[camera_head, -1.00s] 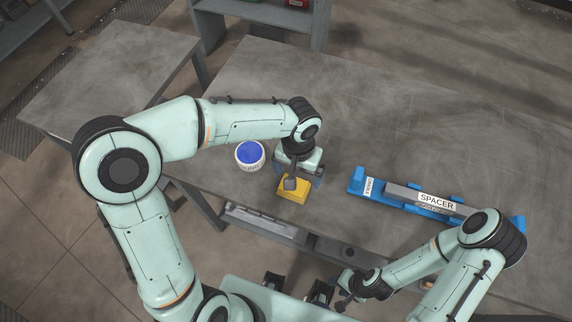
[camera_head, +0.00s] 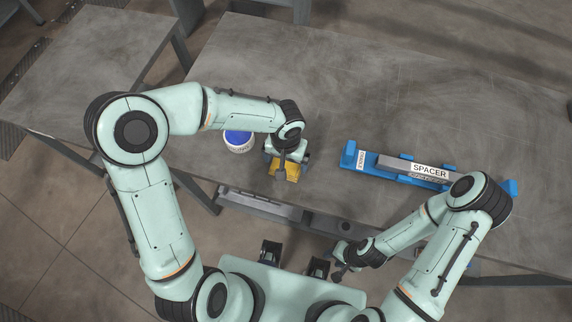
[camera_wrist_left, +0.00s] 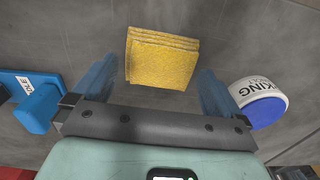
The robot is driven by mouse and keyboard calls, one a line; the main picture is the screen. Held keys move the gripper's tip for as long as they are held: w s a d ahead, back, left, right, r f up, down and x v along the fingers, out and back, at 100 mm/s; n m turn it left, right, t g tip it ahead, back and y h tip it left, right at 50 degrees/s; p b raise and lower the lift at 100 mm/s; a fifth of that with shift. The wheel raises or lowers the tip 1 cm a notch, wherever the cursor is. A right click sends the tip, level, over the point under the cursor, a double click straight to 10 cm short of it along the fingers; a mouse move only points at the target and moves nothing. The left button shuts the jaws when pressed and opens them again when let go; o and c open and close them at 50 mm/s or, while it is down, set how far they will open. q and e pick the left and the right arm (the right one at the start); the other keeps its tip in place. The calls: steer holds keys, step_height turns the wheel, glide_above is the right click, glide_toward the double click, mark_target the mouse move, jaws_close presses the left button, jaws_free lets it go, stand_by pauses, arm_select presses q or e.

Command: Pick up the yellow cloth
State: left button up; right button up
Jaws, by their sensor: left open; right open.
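The yellow cloth (camera_head: 290,174) is a folded, layered square lying flat on the grey table, partly hidden by my left wrist in the head view. In the left wrist view the cloth (camera_wrist_left: 162,58) sits between and ahead of two blue fingers. My left gripper (camera_wrist_left: 158,76) is open and empty, above the cloth, with a gap on each side of it. My left gripper (camera_head: 286,158) also shows from above in the head view. My right gripper (camera_head: 342,254) is low at the table's near edge, away from the cloth; its fingers are mostly hidden.
A white round tub with a blue lid (camera_head: 238,141) stands just left of my left gripper; it also shows in the left wrist view (camera_wrist_left: 259,99). A blue holder (camera_head: 350,157) with a grey bar labelled SPACER (camera_head: 430,170) lies to the right. The table's far part (camera_head: 320,70) is clear.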

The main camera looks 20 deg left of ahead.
mark_target(286, 165)
arm_select(q)
step_height(286, 165, down, 3)
steer(key=shift+r, duration=0.15)
steer(key=c, duration=0.7)
arm_select(e)
steer(key=shift+f, duration=0.1)
arm_select(q)
steer(key=shift+r, duration=0.1)
step_height(286, 165, up, 20)
steer(key=p, duration=0.2)
arm_select(e)
steer(key=w+r, duration=0.1)
steer(key=r, duration=0.1)
steer(key=shift+w+r, duration=0.35)
steer(key=shift+r, duration=0.05)
arm_select(q)
steer(key=o, duration=0.4)
steer(key=c, duration=0.3)
